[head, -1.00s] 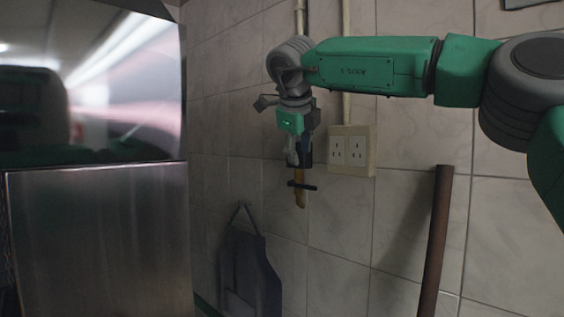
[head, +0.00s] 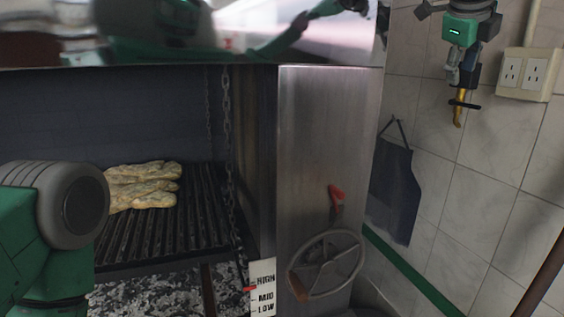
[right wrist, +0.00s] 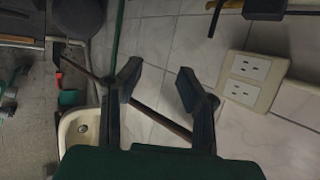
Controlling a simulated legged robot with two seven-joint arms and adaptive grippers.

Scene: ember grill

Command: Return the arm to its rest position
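My right gripper (head: 463,72) hangs fingers-down at the top right of the head view, in front of the tiled wall. In the right wrist view its two dark fingers (right wrist: 160,78) are spread apart with nothing between them. A tool with a yellow handle and a dark crossbar (head: 459,108) shows just below the fingers in the head view; part of it also shows at the top of the right wrist view (right wrist: 233,5). A green and grey link of my left arm (head: 55,215) is at the left edge; the left gripper is out of view.
A steel grill housing (head: 325,150) with a crank wheel (head: 325,265) fills the middle. Food (head: 143,187) lies on the grate (head: 200,215). A dark apron (head: 393,190) hangs on the wall. Sockets (head: 527,73) are right of the gripper. A brown pole (head: 545,275) is at lower right.

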